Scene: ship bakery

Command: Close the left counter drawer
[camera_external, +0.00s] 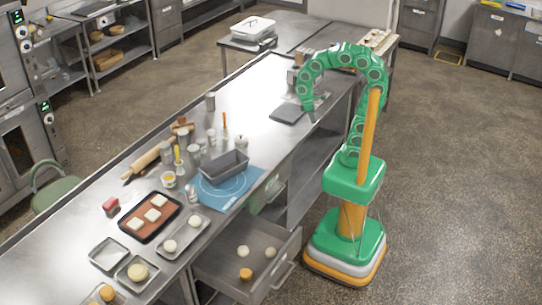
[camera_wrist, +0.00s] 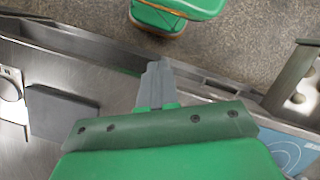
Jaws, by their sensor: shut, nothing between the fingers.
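The left counter drawer (camera_external: 222,268) is pulled out from the front of the long steel counter at the bottom of the outside view. It holds pale round pieces and an orange-brown one, and its handle (camera_external: 284,276) faces right. Part of the drawer (camera_wrist: 290,78) also shows at the right edge of the wrist view. My gripper (camera_external: 312,115) is shut and empty above the counter beside a dark flat slab, well apart from the drawer. The gripper's grey fingers (camera_wrist: 155,85) are together in the wrist view.
The dark slab (camera_external: 287,115) lies by my gripper. A blue mat (camera_external: 238,188) with a grey loaf pan (camera_external: 224,167) lies on the counter above the drawer. Trays (camera_external: 150,216), jars and a rolling pin stand further along. Floor right of the drawer and my base is clear.

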